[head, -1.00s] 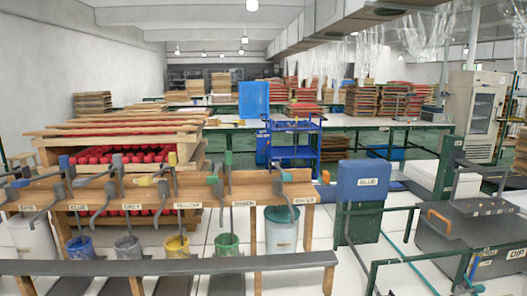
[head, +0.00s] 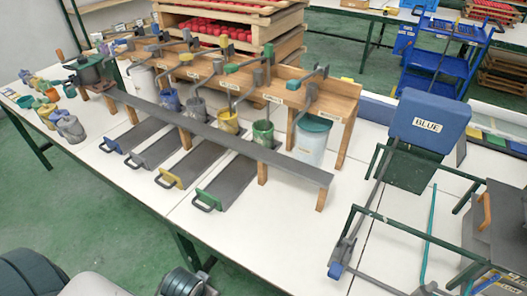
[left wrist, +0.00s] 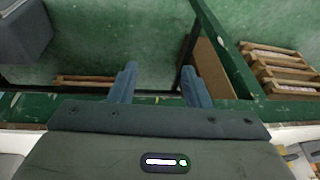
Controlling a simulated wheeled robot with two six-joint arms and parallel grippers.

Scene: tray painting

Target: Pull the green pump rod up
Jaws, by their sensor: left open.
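The green pump rod (head: 268,51) has a green top and stands upright at the wooden pump stand (head: 345,91), above the green paint pot (head: 263,134). Its lower part is partly hidden by the stand. A green lever block (head: 231,68) sits beside it. My left gripper (left wrist: 157,88) is open in the left wrist view, its two blue-grey fingers apart with nothing between them. It is not near the rod in that view, which shows green floor and a green beam. My right gripper is not in view.
Other pump rods, such as the yellow-topped one (head: 223,43), stand in a row to the left. A long grey rail (head: 215,136) and handled slides cross in front of the pots. A blue box (head: 430,118) on a frame stands right. Pallets (left wrist: 283,72) lie beyond the gripper.

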